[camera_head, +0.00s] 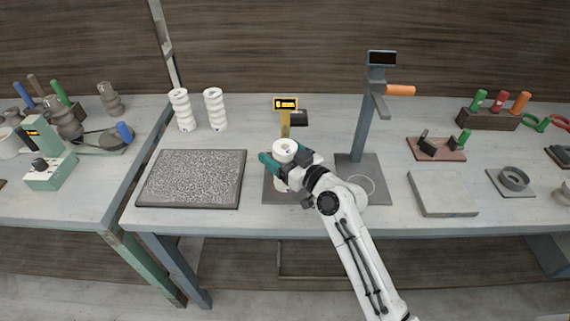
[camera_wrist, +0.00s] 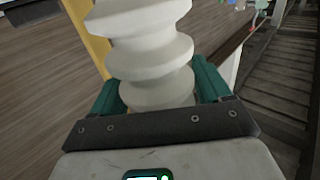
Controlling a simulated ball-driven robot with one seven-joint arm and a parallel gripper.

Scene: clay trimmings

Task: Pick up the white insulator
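A white ribbed insulator (camera_head: 285,147) stands upright at the middle of the table, over a grey base plate (camera_head: 270,192). It fills the middle of the wrist view (camera_wrist: 148,60), with its top cut off. My gripper (camera_head: 287,162) reaches it from the front right. In the wrist view its teal fingers (camera_wrist: 158,92) lie on both sides of the insulator's lower ribs, very close to them. Whether both fingers press on it cannot be told. The insulator's lower part is mostly hidden by my gripper in the head view. Two more white ribbed insulators (camera_head: 183,110) (camera_head: 215,109) stand at the back left.
A yellow gauge post with a display (camera_head: 285,104) stands just behind the insulator. A tall grey stand (camera_head: 362,125) with an orange handle rises to the right. A dark-edged textured mat (camera_head: 192,178) lies to the left, and a grey slab (camera_head: 442,192) to the right.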

